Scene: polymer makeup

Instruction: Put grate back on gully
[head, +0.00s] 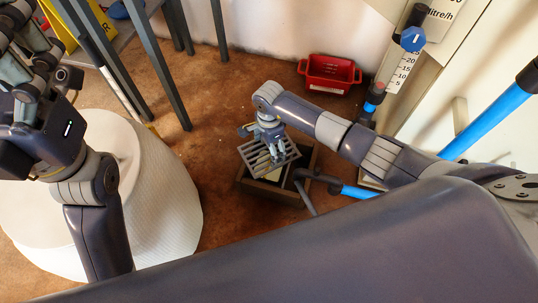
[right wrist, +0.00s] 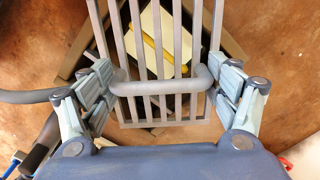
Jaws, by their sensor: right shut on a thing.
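The grey slatted grate (head: 284,162) is held by my right gripper (head: 274,150) above the gully. In the right wrist view the grate (right wrist: 157,40) has a raised grey handle, and my right gripper (right wrist: 165,85) has its fingers against the handle's two ends. The gully (head: 300,190) is a brown square box on the floor, partly hidden under the grate. In the right wrist view the gully's edge (right wrist: 84,62) shows rotated relative to the grate. My left gripper (head: 22,45) is at the upper left, away from both; its fingertips are partly cut off.
A white round pedestal (head: 165,190) stands at the left. A red crate (head: 330,73) sits on the floor behind the gully. Dark table legs (head: 156,60) stand at the upper left. A grey pipe (head: 306,196) and a blue pipe (head: 358,191) are near the gully's right side.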

